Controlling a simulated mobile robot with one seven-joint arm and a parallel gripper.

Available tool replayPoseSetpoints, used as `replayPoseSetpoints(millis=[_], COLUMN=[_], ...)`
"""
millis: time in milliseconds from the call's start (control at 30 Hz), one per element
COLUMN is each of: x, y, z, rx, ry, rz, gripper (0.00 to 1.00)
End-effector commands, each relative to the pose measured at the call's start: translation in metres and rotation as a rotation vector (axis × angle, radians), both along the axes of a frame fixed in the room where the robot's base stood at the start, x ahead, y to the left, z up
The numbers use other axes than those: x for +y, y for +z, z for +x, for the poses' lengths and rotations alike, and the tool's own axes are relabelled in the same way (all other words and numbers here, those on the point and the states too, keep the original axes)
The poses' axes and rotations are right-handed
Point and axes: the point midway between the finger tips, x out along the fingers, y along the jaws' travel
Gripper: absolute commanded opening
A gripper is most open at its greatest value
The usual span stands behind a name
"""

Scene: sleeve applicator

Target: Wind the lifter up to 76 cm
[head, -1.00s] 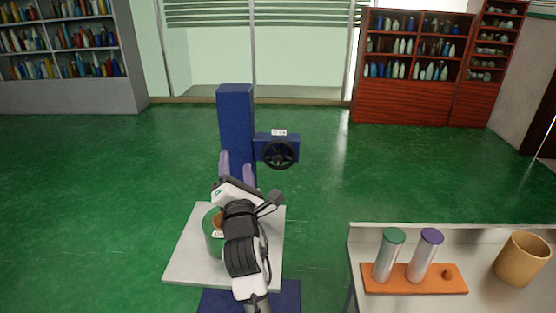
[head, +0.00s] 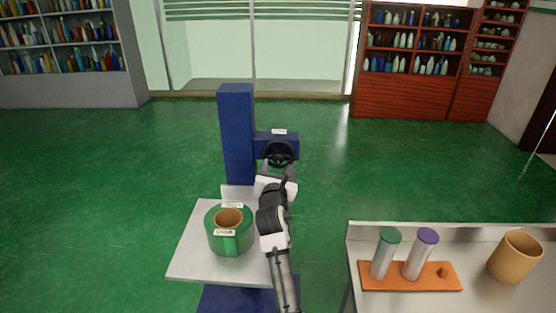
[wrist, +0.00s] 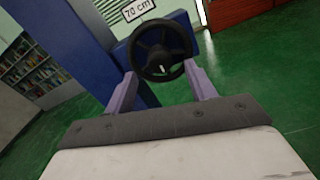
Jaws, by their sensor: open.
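The lifter has a blue column (head: 238,140) with a blue side box bearing a black handwheel (head: 279,152). In the wrist view the handwheel (wrist: 161,49) lies ahead, between and beyond my fingers. A label (wrist: 139,9) above it reads 70 cm. My gripper (wrist: 162,82) is open, its two purple fingers spread to either side of the wheel's lower part; I cannot tell whether they touch it. In the head view my gripper (head: 278,170) is just below the wheel, partly hidden by my wrist.
The green floor around the column is clear.

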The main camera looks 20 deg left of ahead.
Motion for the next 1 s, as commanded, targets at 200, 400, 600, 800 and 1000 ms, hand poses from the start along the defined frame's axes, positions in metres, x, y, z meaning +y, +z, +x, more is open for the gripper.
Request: replayPoseSetpoints(millis=[200,400,600,800,1000], x=[0.009,0.011,0.011,0.011,0.011], y=[0.001,0.000,0.000,0.000,0.000], z=[0.027,0.036,0.037,0.037,0.036], rx=[0.000,0.000,0.000,0.000,0.000], ry=[0.001,0.001,0.001,0.001,0.001], rz=[0.000,0.001,0.001,0.001,0.001], gripper=[0.55,0.55,0.55,0.36,0.11])
